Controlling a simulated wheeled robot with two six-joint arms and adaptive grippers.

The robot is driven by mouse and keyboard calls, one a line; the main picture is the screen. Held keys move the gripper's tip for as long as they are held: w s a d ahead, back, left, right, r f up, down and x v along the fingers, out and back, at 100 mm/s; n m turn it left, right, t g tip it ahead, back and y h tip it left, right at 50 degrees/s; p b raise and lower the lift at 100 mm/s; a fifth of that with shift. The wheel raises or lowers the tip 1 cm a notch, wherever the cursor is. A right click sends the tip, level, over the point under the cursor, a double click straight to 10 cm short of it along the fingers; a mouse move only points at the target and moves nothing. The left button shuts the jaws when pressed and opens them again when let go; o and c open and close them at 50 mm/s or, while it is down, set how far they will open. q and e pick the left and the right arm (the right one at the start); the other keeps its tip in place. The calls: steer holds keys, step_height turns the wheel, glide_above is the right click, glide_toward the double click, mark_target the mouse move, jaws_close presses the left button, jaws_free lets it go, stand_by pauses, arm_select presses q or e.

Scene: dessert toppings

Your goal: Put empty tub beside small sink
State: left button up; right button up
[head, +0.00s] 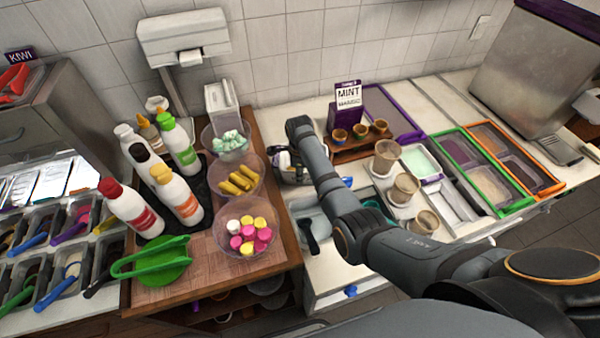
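My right arm comes in from the right and bends down at the counter's middle. Its gripper (287,161) seems to be at a clear-walled container (293,178) holding dark and white items; the fingers blend in, so I cannot tell if they are open or shut. A grey recessed basin (312,207), probably the small sink, lies below it in the picture, partly hidden by my arm, with a black handle in it. A teal tub-like thing (375,205) shows partly behind my arm; I cannot tell if it is the empty tub. My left gripper is not in view.
Sauce bottles (179,195) and topping bowls (247,226) crowd the wooden counter at left. Narrow bare counter (335,268) lies before the basin.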

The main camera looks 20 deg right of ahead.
steer(key=shift+r, duration=0.35)
step_height(320, 180, up, 12)
steer(key=b, duration=0.1)
steer(key=shift+s+a+f+b, duration=0.15)
steer(key=shift+s+f+b, duration=0.05)
steer(key=shift+s+b, duration=0.2)
